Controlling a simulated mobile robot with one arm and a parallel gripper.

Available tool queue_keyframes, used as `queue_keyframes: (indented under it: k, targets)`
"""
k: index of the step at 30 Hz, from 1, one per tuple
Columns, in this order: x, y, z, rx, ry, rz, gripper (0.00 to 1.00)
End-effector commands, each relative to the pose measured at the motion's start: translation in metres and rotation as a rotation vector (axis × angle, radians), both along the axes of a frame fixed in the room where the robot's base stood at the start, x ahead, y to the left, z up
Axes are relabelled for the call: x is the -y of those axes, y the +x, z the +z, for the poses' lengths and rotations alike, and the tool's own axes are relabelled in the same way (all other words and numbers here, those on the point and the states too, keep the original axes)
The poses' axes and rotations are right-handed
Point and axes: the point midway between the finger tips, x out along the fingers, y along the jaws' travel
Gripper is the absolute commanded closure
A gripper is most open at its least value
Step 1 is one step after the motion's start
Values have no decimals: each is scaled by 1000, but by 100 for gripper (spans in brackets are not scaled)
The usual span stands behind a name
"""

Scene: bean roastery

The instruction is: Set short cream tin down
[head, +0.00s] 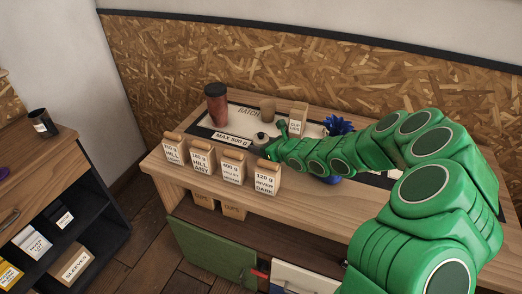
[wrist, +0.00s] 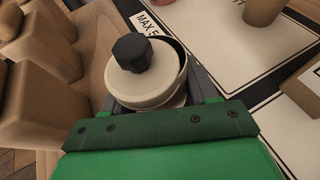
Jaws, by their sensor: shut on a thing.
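The short cream tin (wrist: 155,85) has a round cream body and a dark faceted knob on its lid. My gripper (wrist: 158,97) is shut on it, with a dark finger on either side of its body. In the head view the tin (head: 260,140) is small and grey-looking at the tip of my gripper (head: 268,147), over the left half of the table, behind the row of labelled bags. It looks upright. I cannot tell if its base touches the surface; its lower part is hidden by my gripper in the wrist view.
Labelled kraft bags (head: 234,168) stand along the table's front left edge, close to the tin. Behind are a white mat (head: 245,112) marked BATCH, a dark red canister (head: 216,103), a beige cup (head: 267,111), a small bag (head: 298,119) and a blue spiky object (head: 338,125).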

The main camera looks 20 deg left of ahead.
Motion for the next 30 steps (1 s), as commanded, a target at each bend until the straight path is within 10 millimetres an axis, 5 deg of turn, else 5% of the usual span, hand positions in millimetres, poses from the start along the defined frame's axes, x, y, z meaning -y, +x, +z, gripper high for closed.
queue_keyframes:
  k: [6, 19, 20, 24, 30]
  targets:
    - [0, 0, -22, -1, 0, 1, 94]
    - [-1, 0, -25, -1, 1, 1, 94]
    - [-1, 0, -25, 0, 1, 1, 38]
    - [0, 0, -25, 0, 1, 1, 17]
    - [0, 0, -25, 0, 1, 1, 17]
